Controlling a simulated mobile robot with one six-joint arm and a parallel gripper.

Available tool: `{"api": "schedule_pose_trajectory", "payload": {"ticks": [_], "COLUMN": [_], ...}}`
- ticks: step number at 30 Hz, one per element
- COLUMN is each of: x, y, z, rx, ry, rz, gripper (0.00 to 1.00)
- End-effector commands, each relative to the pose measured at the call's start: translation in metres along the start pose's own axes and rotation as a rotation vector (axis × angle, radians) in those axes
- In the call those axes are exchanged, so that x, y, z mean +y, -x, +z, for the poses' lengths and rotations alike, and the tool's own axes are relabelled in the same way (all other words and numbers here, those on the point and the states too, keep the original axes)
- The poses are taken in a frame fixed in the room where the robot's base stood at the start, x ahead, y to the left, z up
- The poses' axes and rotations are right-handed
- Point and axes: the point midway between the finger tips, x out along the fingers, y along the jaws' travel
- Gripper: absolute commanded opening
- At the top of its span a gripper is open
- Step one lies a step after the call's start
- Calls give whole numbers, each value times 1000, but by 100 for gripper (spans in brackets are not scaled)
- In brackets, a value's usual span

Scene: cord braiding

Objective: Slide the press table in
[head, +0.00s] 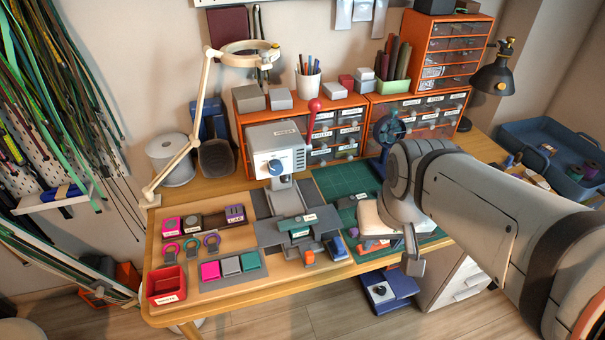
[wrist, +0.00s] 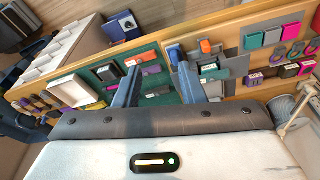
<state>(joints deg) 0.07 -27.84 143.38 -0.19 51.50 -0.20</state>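The press (head: 275,145) stands at the back of the desk, with a red-knobbed lever raised on its right. Its grey table (head: 283,238) projects toward the desk's front edge, out from under the press head, and carries a green labelled block (head: 297,223). An orange piece (head: 309,257) shows at the table's front. In the wrist view the green block (wrist: 209,68) and orange piece (wrist: 205,46) lie just right of my right-hand finger. My gripper (wrist: 154,62) is open and empty, its two blue-grey fingers wide apart above the desk. I cannot tell whether a finger touches the table.
A green mat (head: 340,180) with small parts lies right of the press. Coloured blocks, rings and a red bin (head: 166,284) lie left. Drawer cabinets (head: 335,130) line the back. A magnifier lamp (head: 200,110) arches at the left. My arm covers the desk's right side.

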Motion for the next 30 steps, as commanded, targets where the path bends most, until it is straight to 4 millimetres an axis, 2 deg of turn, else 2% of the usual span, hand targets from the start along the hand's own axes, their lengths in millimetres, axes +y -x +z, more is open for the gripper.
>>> {"api": "schedule_pose_trajectory", "payload": {"ticks": [7,11,14,21,27,30], "x": [-2,-9,-21,-65,-100,-112], "y": [-3,-17,-36,-94,-140,-154], "z": [-2,-13,-27,-62,-78,-82], "rx": [-6,-30,-59,-141,-195,-212], "ry": [6,29,60,163,232,254], "rz": [-2,-8,-15,-30,-34,-34], "gripper": [42,42,42,42,42,42]}}
